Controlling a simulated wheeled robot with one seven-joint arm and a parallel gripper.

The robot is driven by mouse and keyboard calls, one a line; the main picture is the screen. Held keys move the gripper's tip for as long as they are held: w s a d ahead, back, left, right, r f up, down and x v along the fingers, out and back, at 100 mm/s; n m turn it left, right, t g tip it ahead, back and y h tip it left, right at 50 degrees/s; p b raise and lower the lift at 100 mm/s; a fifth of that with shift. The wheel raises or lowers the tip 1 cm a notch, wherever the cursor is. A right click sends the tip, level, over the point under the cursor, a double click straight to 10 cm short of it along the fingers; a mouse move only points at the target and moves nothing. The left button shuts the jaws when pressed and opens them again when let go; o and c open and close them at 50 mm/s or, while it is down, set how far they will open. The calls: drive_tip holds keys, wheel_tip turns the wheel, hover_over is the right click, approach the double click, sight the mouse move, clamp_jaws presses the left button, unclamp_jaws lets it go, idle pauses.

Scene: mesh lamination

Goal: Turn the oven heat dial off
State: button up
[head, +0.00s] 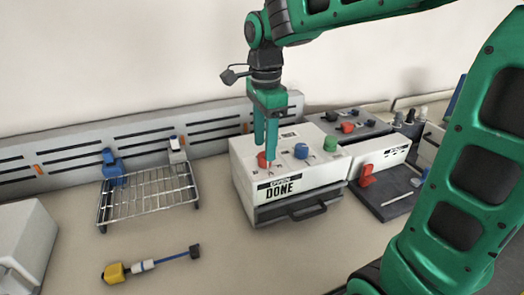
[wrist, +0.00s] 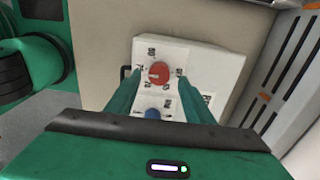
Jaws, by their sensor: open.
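The oven is a white box (head: 240,168) with a label reading "DONE" on its front and a dark handle (head: 300,211) below. Its top carries a red dial (head: 263,160), a blue dial (head: 301,151) and a green dial (head: 330,143). My green gripper (head: 266,147) points down over the red dial with its fingers open. In the wrist view the red dial (wrist: 159,73) lies between and beyond the fingertips, with markings around it. The blue dial (wrist: 152,113) shows nearer, between the fingers. I cannot tell whether the fingers touch the red dial.
A wire rack (head: 150,192) stands left of the oven. A yellow-ended tool (head: 150,264) lies on the table in front. To the right are a grey unit with knobs (head: 347,127) and a dark tray with a red part (head: 366,175). A slotted rail (head: 60,155) runs along the back.

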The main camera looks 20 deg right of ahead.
drive_tip(key=shift+f, duration=1.5)
drive_tip(key=c, duration=1)
drive_tip(key=shift+c, duration=0.2)
